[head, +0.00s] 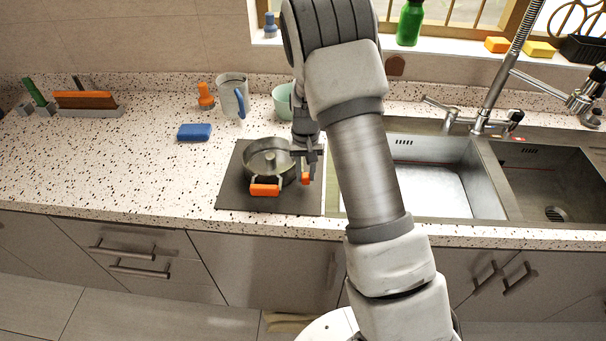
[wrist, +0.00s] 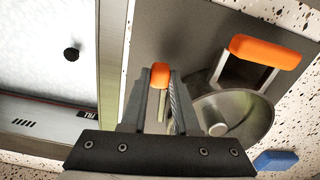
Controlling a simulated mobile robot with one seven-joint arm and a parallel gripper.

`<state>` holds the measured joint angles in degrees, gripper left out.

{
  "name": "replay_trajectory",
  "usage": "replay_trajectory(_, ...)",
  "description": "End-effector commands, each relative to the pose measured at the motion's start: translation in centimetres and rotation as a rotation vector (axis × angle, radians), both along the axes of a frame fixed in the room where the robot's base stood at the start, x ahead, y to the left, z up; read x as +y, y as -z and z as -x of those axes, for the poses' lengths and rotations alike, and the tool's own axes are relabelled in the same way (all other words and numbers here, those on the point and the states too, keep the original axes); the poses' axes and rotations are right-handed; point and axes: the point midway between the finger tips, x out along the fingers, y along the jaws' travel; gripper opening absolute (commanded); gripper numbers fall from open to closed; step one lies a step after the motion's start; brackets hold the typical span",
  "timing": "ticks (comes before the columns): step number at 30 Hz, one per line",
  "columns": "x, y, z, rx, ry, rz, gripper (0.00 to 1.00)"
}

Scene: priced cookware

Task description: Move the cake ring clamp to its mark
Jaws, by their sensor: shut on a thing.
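The cake ring (head: 268,160) is a round grey metal tin with a central tube and an orange-ended handle (head: 265,188) at its front. It also shows in the wrist view (wrist: 262,122), to the right of my gripper. An orange-tipped piece (wrist: 160,72), which looks like the clamp, sits between my fingers; its tip also shows in the head view (head: 306,178). My gripper (wrist: 162,92) is shut on it, just right of the tin. My fingers hide part of it, and I cannot tell how it joins the tin. I cannot make out a mark.
The tin stands on a dark square plate (head: 232,196) on the speckled counter. The sink (head: 430,190) is right of it. The counter at left front is clear.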

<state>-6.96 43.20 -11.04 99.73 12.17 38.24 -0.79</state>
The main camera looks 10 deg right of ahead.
Motion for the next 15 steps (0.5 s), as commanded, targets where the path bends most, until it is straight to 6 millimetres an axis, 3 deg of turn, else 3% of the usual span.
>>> replay_trajectory(15, -3.4, 0.2, -0.5, -0.001, -0.459, -0.001, 0.0)
